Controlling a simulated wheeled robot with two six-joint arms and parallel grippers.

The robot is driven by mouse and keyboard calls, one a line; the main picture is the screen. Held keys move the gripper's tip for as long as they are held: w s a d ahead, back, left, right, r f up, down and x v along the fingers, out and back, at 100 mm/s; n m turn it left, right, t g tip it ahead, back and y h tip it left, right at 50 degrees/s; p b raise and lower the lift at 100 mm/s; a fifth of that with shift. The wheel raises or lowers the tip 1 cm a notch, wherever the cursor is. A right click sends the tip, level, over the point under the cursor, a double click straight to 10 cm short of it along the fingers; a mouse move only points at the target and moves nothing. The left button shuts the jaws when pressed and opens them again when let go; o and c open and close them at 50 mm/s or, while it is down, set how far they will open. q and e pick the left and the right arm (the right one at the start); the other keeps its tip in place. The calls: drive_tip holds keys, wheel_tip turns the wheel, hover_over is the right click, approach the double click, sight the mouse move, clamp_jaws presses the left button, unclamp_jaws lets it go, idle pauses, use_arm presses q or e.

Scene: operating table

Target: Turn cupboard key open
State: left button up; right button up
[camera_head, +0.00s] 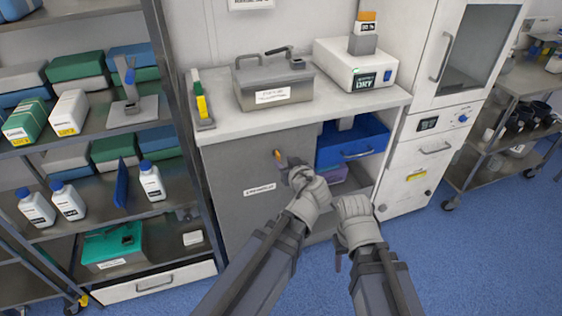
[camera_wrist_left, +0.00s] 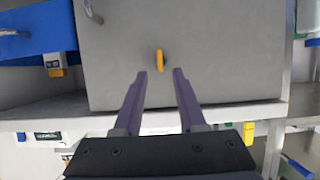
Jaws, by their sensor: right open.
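The orange key (camera_head: 277,154) stands out from the grey cupboard door (camera_head: 235,165), which is shut. In the left wrist view the key (camera_wrist_left: 159,60) appears upright, just beyond and between my left fingertips. My left gripper (camera_wrist_left: 160,72) is open, its two purple fingers apart, with no visible contact with the key. In the head view my left gripper (camera_head: 288,173) is just below and right of the key, partly hidden by its own wrist. My right gripper (camera_head: 340,256) is open and low in front of the unit, mostly hidden by my arm.
A grey metal box (camera_head: 273,84) and a white device (camera_head: 354,66) stand on the counter. Shelves (camera_head: 100,130) with bottles stand on the left, a white cabinet (camera_head: 430,130) on the right. Blue floor is free at lower right.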

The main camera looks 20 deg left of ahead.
sight(279, 158)
use_arm(q)
drive_tip(key=b+x, duration=0.1)
drive_tip(key=x, duration=0.4)
drive_tip(key=shift+c, duration=0.2)
clamp_jaws()
idle(0.4)
